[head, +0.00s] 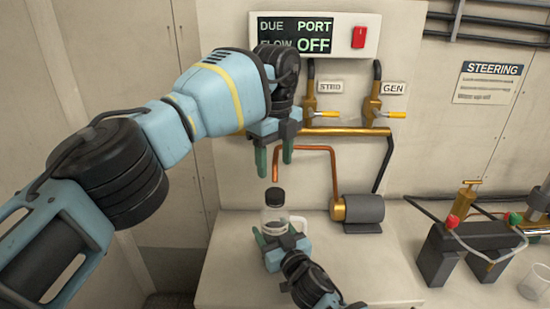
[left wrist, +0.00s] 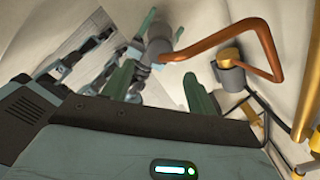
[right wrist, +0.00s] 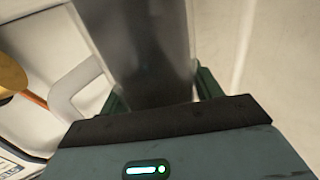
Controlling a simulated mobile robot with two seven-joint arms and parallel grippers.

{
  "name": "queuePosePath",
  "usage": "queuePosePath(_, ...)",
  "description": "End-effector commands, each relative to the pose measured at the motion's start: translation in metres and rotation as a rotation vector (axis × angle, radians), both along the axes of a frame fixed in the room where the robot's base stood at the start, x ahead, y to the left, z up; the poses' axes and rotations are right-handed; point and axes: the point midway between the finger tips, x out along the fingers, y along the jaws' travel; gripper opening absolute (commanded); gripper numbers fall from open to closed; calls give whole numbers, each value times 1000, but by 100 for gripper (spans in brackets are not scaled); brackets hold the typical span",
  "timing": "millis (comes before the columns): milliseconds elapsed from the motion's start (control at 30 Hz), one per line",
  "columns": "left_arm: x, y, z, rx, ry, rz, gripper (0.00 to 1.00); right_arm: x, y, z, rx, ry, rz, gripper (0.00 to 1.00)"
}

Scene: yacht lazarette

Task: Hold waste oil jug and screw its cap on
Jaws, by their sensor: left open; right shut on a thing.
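The waste oil jug (head: 274,218) stands upright on the pale bench, a clear body with a white handle on its right. A dark cap (head: 275,196) sits on its top; I cannot tell how tightly. My right gripper (head: 279,238) is shut around the jug's body. In the right wrist view the jug (right wrist: 148,50) fills the space between the fingers, with its handle at left. My left gripper (head: 274,161) is open and empty, fingers pointing down, above the cap and apart from it. Its green fingers also show in the left wrist view (left wrist: 160,88).
A copper pipe (head: 305,149) and a pump (head: 358,209) stand close behind and right of the jug. Battery-like black blocks (head: 450,250) and a clear cup (head: 534,284) are at the right. The bench front right of the jug is clear.

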Motion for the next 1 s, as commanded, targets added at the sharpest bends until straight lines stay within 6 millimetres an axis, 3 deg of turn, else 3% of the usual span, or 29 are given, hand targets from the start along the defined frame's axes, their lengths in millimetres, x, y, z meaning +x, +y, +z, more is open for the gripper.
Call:
queuePosePath(333, 0, 0, -7, 1, 2, -2, 58, -1, 0, -2, 0, 4, 0, 0)
queuePosePath(700, 0, 1, -58, 0, 4, -3, 58, -1, 0, -2, 0, 4, 0, 0)
queuePosePath(1000, 0, 0, -80, 1, 1, -3, 58, -1, 0, -2, 0, 4, 0, 0)
